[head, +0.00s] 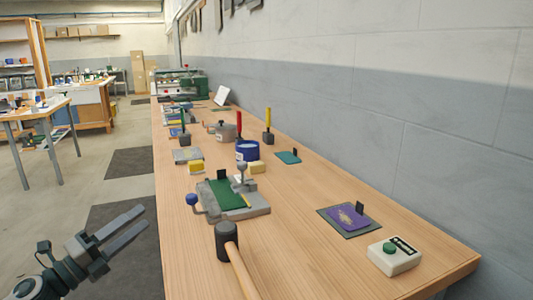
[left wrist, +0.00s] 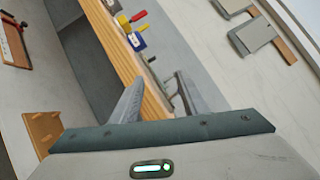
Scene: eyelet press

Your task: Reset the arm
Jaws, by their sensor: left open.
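My left gripper (head: 122,229) is at the lower left in the head view, off the near-left edge of the workbench (head: 310,235) and above the floor. Its two fingers are apart with nothing between them. In the left wrist view the fingers of the left gripper (left wrist: 157,95) also stand apart, with the bench edge (left wrist: 125,55) seen beyond them. The eyelet press (head: 228,200), grey with a green piece on it and a blue-knobbed lever, sits on the bench to the right of the gripper, apart from it. My right gripper is not in view.
A black-headed mallet (head: 227,242) lies at the bench front. A purple piece on a dark mat (head: 349,220) and a white box with a green button (head: 394,256) are at right.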

